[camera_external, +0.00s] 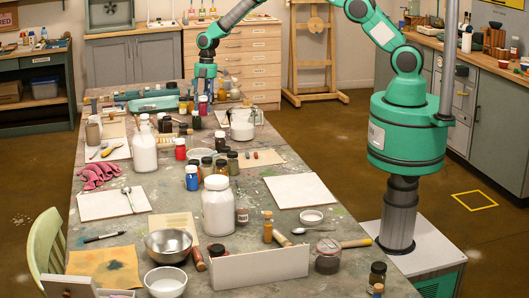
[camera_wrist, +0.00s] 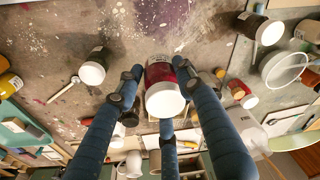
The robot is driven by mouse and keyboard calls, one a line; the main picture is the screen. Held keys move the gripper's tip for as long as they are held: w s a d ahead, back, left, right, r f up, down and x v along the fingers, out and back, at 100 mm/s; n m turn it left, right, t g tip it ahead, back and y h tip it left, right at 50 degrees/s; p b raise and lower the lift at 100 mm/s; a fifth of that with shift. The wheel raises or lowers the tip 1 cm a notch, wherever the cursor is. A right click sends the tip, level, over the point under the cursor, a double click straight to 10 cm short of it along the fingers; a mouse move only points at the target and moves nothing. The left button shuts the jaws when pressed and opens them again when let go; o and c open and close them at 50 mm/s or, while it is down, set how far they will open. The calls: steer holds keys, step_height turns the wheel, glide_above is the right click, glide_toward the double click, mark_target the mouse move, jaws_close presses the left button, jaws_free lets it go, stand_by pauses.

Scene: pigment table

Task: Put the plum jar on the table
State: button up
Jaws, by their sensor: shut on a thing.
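The plum jar (camera_wrist: 160,72), dark purple-red with a white lid, sits between the blue fingers of my gripper (camera_wrist: 162,85) in the wrist view. The gripper is shut on it. In the external view my gripper (camera_external: 205,83) is over the far part of the paint-stained table (camera_external: 255,240), pointing down. The jar (camera_external: 203,106) shows small just below the fingers. I cannot tell whether its base touches the table.
A large white jar (camera_external: 218,206) stands nearer the front. Bare tabletop shows between things.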

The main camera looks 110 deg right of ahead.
mark_target(202, 97)
step_height(202, 97, up, 5)
steer(key=shift+r, duration=0.15)
steer(key=a+n+g, duration=0.1)
steer(key=a+n, duration=1)
steer(key=a, duration=2.6)
steer(key=s+a+n+g, duration=0.1)
steer(key=s+a+n, duration=0.4)
steer(key=a, duration=0.6)
steer(key=s+a+n+g, duration=0.1)
steer(key=s+a+n, duration=0.35)
steer(key=a, duration=0.75)
step_height(202, 97, down, 10)
steer(key=s+m, duration=0.1)
steer(key=shift+s+d, duration=0.2)
steer(key=shift+s, duration=0.1)
steer(key=shift+w, duration=0.1)
steer(key=w+a, duration=0.1)
steer(key=w, duration=0.4)
steer(key=w+a+f+b, duration=0.1)
steer(key=w, duration=0.4)
steer(key=w+a, duration=0.1)
steer(key=w, duration=0.4)
steer(key=shift+w+a+f+b, duration=0.2)
steer(key=shift+a+f+b, duration=0.05)
steer(key=shift+b, duration=0.1)
steer(key=shift+f, duration=0.1)
